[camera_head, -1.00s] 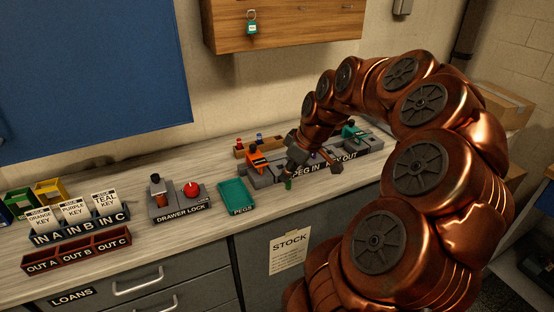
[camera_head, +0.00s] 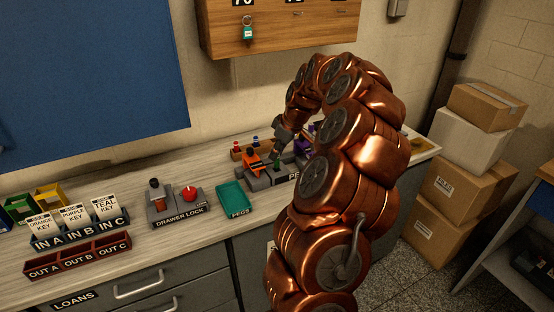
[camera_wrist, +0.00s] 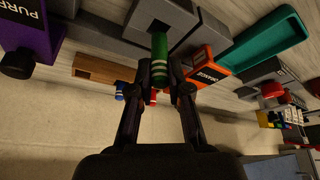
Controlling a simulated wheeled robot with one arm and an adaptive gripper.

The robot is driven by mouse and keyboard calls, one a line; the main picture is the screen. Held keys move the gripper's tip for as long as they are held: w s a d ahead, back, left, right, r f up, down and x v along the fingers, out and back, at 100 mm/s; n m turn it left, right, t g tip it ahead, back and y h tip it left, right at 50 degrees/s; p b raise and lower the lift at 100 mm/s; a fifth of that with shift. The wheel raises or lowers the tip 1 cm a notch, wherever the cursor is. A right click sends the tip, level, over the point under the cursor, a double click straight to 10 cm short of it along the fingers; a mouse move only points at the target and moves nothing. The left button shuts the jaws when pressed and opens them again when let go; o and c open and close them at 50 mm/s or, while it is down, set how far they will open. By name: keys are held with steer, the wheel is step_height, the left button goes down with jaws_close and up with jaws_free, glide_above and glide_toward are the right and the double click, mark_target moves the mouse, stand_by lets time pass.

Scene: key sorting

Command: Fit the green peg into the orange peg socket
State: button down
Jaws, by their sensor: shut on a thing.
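The green peg (camera_wrist: 159,56), with pale bands near one end, is held between the fingertips of my gripper (camera_wrist: 160,74) in the wrist view. Its far end overlaps a grey block (camera_wrist: 172,15) with a dark recess; I cannot tell whether the peg is in it or just above it. The orange unit (camera_wrist: 207,66) with a label stands right beside this block. In the head view, my gripper (camera_head: 281,149) is just right of the orange unit (camera_head: 252,162), and a small part of the green peg (camera_head: 277,163) shows below it.
A teal pegs tray (camera_head: 235,198) lies left of the station. A wooden holder (camera_wrist: 95,69) with blue and red pegs stands behind. A purple unit (camera_wrist: 30,28) is on the other side. The drawer lock block (camera_head: 180,208) is further left.

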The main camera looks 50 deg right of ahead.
mark_target(277, 166)
steer(key=shift+f+p, duration=0.4)
steer(key=shift+f, duration=1.4)
steer(key=shift+w+f, duration=0.1)
steer(key=shift+f, duration=0.1)
steer(key=c, duration=1.1)
jaws_free()
steer(key=shift+r, duration=0.15)
